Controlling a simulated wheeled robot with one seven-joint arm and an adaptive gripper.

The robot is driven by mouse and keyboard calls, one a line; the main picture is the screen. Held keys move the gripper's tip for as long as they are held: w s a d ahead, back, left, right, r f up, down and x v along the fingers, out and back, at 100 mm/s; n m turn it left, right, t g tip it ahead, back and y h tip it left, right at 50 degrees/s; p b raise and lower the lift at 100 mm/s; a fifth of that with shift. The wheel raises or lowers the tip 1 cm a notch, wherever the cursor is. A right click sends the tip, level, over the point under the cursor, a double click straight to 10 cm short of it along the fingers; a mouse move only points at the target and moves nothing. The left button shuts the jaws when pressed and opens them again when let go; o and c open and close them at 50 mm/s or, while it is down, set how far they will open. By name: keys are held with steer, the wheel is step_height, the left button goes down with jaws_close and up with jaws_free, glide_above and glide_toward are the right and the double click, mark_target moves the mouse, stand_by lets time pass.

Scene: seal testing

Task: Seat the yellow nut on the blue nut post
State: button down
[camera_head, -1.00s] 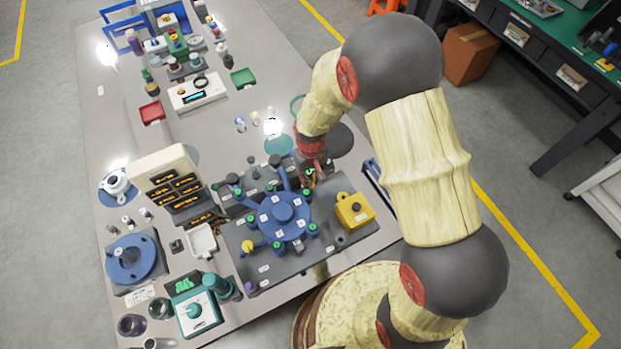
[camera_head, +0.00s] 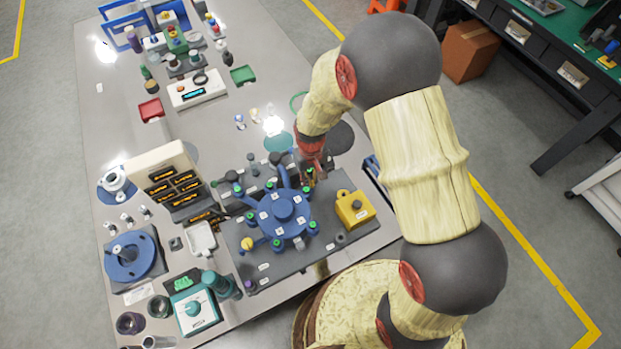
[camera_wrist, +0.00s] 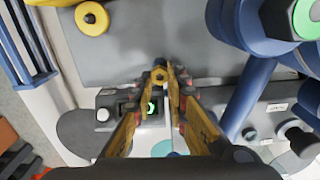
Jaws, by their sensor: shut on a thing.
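My gripper (camera_wrist: 162,76) is shut on the yellow nut (camera_wrist: 160,73), a small hexagonal piece between the fingertips in the wrist view. In the head view my gripper (camera_head: 316,172) is at the far right side of the blue fixture (camera_head: 283,212), and the nut cannot be made out there. The fixture has a round hub and several arms with green-topped ends. Part of it shows at the right of the wrist view (camera_wrist: 252,90). I cannot tell which post is the blue nut post, or whether the held nut touches one.
A yellow block (camera_head: 353,210) with a round lug stands right of the fixture, on the same dark base (camera_head: 262,270). A white tray (camera_head: 201,238), a teal device (camera_head: 195,308) and a blue round stand (camera_head: 130,256) are to the left.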

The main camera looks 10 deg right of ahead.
steer(key=shift+f, duration=0.15)
steer(key=c, duration=1.7)
jaws_free()
steer(key=shift+r+p, duration=1.7)
steer(key=shift+r, duration=0.75)
